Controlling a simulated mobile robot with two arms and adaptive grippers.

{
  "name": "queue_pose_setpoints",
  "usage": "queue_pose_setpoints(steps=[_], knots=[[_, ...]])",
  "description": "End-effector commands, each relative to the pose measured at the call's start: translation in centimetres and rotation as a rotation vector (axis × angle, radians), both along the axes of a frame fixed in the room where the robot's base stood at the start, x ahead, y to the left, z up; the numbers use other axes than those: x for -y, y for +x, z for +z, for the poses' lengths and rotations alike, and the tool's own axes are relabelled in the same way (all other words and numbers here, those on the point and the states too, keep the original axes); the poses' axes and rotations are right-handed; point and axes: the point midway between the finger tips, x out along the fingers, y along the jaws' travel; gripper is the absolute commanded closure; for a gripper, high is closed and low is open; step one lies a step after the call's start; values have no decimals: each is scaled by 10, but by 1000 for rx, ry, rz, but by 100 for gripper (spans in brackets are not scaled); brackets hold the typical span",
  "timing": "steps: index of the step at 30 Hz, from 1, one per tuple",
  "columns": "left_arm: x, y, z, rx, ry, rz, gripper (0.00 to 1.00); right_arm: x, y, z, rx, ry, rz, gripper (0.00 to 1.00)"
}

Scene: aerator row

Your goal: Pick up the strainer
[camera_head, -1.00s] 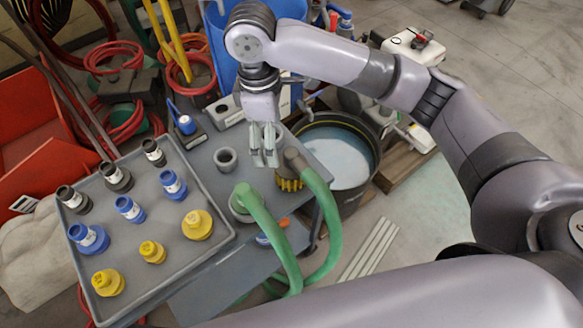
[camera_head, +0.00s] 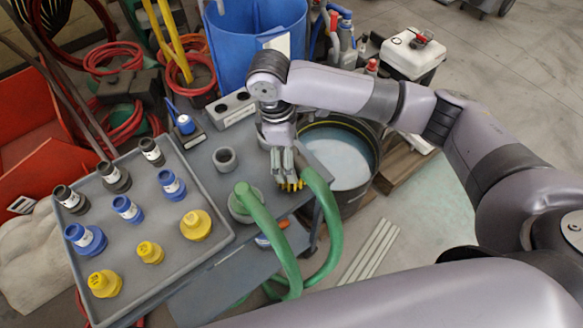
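A yellow ribbed piece (camera_head: 291,185), which looks like the strainer, sits on the grey bench top at the end of a green hose (camera_head: 325,215). My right gripper (camera_head: 286,172) reaches down from above, with its fingers right at this piece and the hose end. The fingers and wrist hide most of it. I cannot tell whether the fingers are apart, touching it or closed on it. My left gripper is not in view.
A grey tray (camera_head: 225,236) at left holds several black, blue and yellow fittings. A second green hose (camera_head: 270,235) rises close to the left of the gripper. A grey cup (camera_head: 225,159) stands nearby. A black tub (camera_head: 372,170) of water stands right.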

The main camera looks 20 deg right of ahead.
Motion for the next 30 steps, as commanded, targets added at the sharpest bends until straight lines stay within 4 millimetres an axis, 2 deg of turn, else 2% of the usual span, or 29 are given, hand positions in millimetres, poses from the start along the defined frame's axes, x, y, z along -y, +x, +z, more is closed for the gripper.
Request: queue_pose_setpoints(steps=[12, 20, 30], knots=[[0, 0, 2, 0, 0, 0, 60, 12, -7, -48, 1, -1, -1, 12], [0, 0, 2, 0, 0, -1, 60, 12, -7, -51, 1, 0, 0, 12], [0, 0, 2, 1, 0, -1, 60, 12, -7, -51, 2, -1, 0, 34]])
